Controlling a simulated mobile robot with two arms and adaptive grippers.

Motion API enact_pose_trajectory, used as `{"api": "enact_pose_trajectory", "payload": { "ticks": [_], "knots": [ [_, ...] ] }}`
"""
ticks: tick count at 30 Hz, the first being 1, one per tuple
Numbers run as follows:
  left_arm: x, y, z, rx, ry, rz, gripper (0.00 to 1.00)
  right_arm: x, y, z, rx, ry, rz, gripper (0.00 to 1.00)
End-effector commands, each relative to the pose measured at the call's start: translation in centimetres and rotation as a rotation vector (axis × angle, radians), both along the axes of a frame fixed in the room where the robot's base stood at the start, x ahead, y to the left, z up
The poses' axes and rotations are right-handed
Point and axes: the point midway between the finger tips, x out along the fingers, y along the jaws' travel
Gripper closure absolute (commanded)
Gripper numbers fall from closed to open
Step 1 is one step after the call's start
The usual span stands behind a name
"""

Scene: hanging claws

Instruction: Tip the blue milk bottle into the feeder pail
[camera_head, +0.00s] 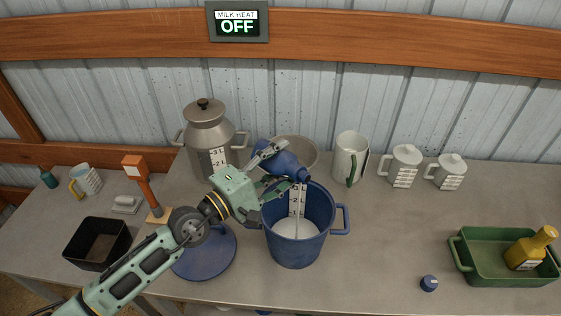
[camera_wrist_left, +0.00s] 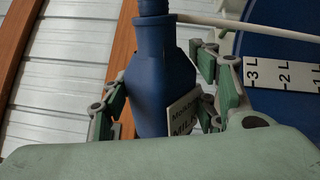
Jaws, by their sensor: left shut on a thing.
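The blue milk bottle (camera_head: 285,162) is held in my left gripper (camera_head: 278,170), tilted above the rim of the blue feeder pail (camera_head: 297,250). In the left wrist view the bottle (camera_wrist_left: 165,75) sits between the two fingers of the left gripper (camera_wrist_left: 165,95), and part of a label reading milk shows. The bottle's neck points toward the pail's opening. White liquid lies in the bottom of the pail, beside a white scale strip on its inner wall. My right gripper is out of view.
A grey milk can (camera_head: 208,135) and a grey bucket (camera_head: 300,146) stand behind the pail. White jugs (camera_head: 349,160) stand at the back right. A blue lid (camera_head: 207,258) lies left of the pail, and a blue cap (camera_head: 429,284) lies right. A green tray (camera_head: 480,277) holds a yellow bottle (camera_head: 530,250).

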Motion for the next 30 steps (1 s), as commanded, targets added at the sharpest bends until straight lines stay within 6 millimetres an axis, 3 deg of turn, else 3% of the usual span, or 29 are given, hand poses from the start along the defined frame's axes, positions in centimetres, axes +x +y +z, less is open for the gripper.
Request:
{"api": "enact_pose_trajectory", "payload": {
  "ticks": [30],
  "knots": [
    [-0.1,-0.1,-0.9,0.129,-0.127,0.0,1.0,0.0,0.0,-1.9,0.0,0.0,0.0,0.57]
  ]
}}
